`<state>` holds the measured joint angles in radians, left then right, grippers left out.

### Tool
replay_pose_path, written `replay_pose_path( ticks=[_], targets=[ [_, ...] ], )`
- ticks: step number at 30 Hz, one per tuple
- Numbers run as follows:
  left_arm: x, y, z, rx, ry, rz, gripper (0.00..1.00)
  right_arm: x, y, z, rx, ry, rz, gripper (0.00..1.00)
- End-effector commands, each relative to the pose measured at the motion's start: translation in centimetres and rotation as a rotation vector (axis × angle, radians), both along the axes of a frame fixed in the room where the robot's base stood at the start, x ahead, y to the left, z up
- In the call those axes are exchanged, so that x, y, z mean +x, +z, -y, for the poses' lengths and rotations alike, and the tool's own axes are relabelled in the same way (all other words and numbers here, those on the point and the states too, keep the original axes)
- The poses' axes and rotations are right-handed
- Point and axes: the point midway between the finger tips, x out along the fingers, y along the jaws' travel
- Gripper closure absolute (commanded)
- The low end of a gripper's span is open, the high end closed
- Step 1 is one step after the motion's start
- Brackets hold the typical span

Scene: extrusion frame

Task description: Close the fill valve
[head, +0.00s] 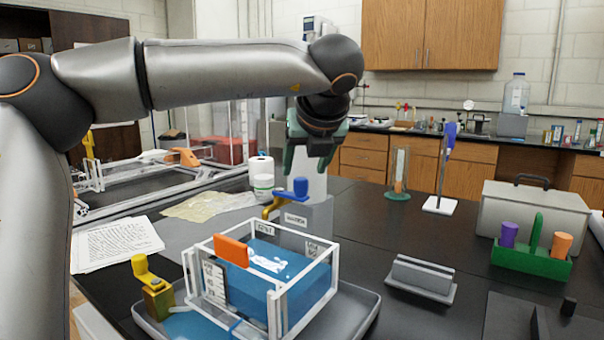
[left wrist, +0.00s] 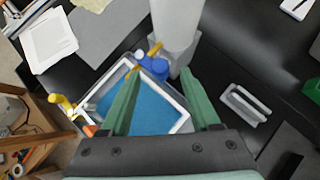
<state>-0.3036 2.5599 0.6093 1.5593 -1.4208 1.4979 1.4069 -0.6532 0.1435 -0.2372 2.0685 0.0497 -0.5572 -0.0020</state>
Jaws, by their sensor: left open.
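A tap with a blue knob (head: 300,187) and a brass-yellow spout (head: 271,206) stands at the back of a white-framed tank (head: 327,275) of blue liquid. A second valve with a yellow handle (head: 140,265) is at the tank's front left; I cannot tell by label which is the fill valve. My left gripper (head: 313,160) is open, its green fingers pointing down above the blue knob. In the left wrist view the blue knob (left wrist: 153,66) appears between and beyond the fingertips (left wrist: 157,78), apparently untouched. My right gripper is not in view.
The tank stands in a grey tray (head: 357,318). A pale cylinder (head: 311,187) rises right behind the tap. Papers (head: 115,242) lie left. A grey slotted block (head: 421,277), green carrier (head: 530,262) and grey case (head: 535,215) are right. The black bench between is clear.

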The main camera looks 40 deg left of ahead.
Motion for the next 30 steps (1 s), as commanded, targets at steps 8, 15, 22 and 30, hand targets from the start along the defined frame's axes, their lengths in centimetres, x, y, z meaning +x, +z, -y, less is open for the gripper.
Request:
replay_pose_path(
  ticks=[8,15,22,30],
  targets=[
    [-2.2,3.9,3.0,-0.001,-0.001,-0.001,0.37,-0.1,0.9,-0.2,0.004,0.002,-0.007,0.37],
    [-2.9,4.8,3.8,0.0,0.002,-0.001,0.37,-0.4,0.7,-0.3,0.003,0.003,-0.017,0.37],
    [-2.9,4.7,3.8,0.0,0.001,0.0,0.37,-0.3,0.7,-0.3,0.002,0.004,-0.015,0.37],
    [-2.9,4.7,3.8,-0.001,0.001,-0.001,0.37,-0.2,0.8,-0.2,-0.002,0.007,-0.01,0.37]
  ],
)
